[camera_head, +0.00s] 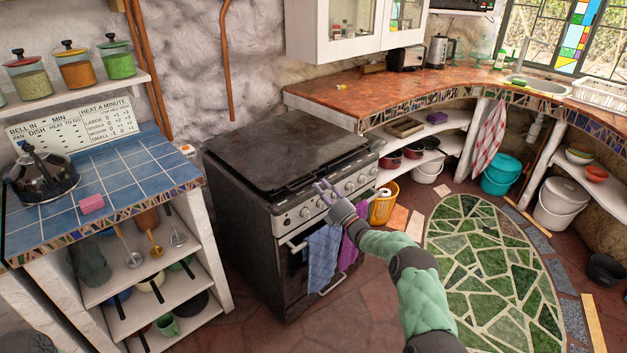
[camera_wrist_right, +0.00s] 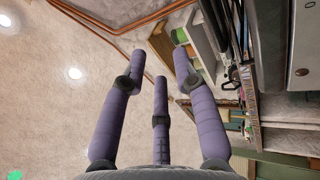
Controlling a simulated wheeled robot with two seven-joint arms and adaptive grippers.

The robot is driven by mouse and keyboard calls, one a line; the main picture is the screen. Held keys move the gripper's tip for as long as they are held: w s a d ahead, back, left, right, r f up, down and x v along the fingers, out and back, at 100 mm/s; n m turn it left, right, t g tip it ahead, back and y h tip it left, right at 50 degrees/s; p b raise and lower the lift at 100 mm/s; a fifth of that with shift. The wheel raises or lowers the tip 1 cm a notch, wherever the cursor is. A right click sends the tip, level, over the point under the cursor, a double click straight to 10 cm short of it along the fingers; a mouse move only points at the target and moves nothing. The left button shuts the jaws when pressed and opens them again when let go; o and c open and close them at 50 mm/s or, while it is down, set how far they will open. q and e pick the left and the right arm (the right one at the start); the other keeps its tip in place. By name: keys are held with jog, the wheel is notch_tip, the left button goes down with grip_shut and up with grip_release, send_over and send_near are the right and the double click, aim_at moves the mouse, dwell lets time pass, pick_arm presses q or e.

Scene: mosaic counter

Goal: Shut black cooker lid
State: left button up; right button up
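The black cooker lid (camera_head: 285,148) lies flat across the top of the black cooker (camera_head: 240,220) in the head view, and no burners show. My right gripper (camera_head: 322,189) is in front of the cooker's knob panel, at the front edge and below the lid's level. I cannot tell whether it touches the panel. In the right wrist view its purple fingers (camera_wrist_right: 160,60) are spread with nothing between them. The cooker's front (camera_wrist_right: 300,90) shows at the right edge of that view. My left gripper is out of view.
Blue and purple towels (camera_head: 322,258) hang on the cooker's front rail. A blue tiled counter (camera_head: 110,195) with a kettle (camera_head: 42,175) stands left. A curved counter (camera_head: 375,93) runs right.

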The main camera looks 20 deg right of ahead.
jog(key=shift+v, duration=1)
jog(key=s+a+f+m+g+h+p, duration=0.1)
jog(key=a+f+m+g+h, duration=0.1)
jog(key=a+f+m, duration=0.3)
jog(key=s+a+f+m+g+h+p, duration=0.1)
jog(key=a+f+m+g+h, duration=0.1)
jog(key=f+m, duration=0.4)
jog(key=s+a+f+m+g+h+p, duration=0.1)
jog(key=s+a+f+m+g+p, duration=0.2)
jog(key=s+a+f+m+g, duration=0.75)
jog(key=s+a, duration=0.3)
jog(key=s, duration=0.8)
jog(key=s+a+f+m+g+p, duration=0.1)
jog(key=s+a+f+g, duration=0.2)
jog(key=s, duration=1)
jog(key=s+a+f+m+g+y+p, duration=0.1)
jog(key=s+a+f+g, duration=0.1)
jog(key=s, duration=1)
jog(key=a+g, duration=0.1)
jog(key=a, duration=0.1)
jog(key=shift+s+a+m, duration=0.2)
jog(key=shift+a+m, duration=0.1)
jog(key=shift+m, duration=0.05)
